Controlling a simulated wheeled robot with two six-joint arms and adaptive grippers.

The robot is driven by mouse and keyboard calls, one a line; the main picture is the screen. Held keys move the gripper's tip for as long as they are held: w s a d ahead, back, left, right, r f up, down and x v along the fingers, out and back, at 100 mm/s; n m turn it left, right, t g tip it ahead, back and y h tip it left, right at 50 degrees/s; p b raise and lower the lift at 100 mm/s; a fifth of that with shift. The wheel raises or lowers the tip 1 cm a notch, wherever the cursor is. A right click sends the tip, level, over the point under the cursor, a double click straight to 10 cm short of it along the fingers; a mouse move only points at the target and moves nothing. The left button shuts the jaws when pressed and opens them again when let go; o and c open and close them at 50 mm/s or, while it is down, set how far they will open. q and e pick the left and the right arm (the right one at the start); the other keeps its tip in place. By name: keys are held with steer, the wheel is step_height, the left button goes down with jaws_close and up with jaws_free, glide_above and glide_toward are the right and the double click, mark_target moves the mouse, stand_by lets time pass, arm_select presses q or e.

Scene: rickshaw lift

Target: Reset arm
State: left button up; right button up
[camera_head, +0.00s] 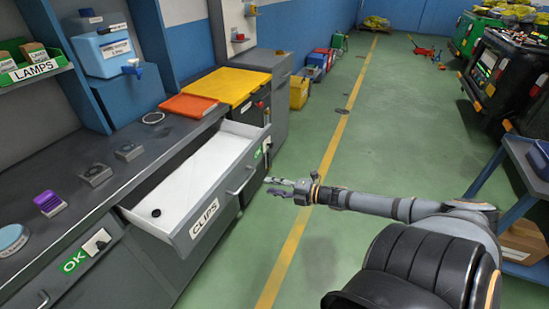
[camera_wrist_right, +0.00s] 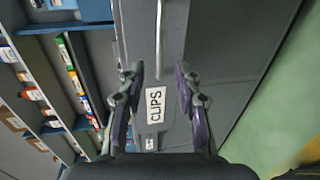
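My right gripper (camera_head: 267,186) reaches in from the right, in front of the open CLIPS drawer (camera_head: 212,172). Its two fingers are spread and nothing is between them; the right wrist view also shows the gripper (camera_wrist_right: 158,72) open, facing the drawer front. The drawer's bar handle (camera_head: 241,180) appears a little apart from the fingertips. In the wrist view the handle (camera_wrist_right: 158,30) lies beyond the tips and the CLIPS label (camera_wrist_right: 156,105) shows between the fingers. My left gripper is in neither view.
A small black round piece (camera_head: 156,213) lies in the white-bottomed drawer. The grey workbench (camera_head: 100,200) carries several small items. A blue shelf cart (camera_head: 515,200) stands at right. The green floor (camera_head: 370,130) between is open.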

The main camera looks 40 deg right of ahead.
stand_by(0.6)
steer(key=s+d+f+m+h+p, duration=0.1)
steer(key=s+d+f+m+h, duration=0.35)
steer(key=d+f+m, duration=0.4)
steer(key=s+f+m+g+h+p, duration=0.1)
steer(key=s+f+m+g+h, duration=0.15)
steer(key=s+f, duration=0.6)
steer(key=s+f+m+g+h+p, duration=0.1)
steer(key=s+f+m+g+h, duration=0.25)
steer(key=f, duration=0.75)
steer(key=s+a+f+m+g+y, duration=0.2)
steer(key=s+a+f, duration=0.5)
steer(key=s+a, duration=0.4)
steer(key=s+a+f+m+g+y+p, duration=0.1)
steer(key=s+a+f+m+g, duration=0.4)
steer(key=s+a+f, duration=0.3)
steer(key=s+a+m, duration=0.1)
steer(key=s+a, duration=0.2)
steer(key=shift+s+y, duration=0.3)
steer(key=shift+y, duration=0.05)
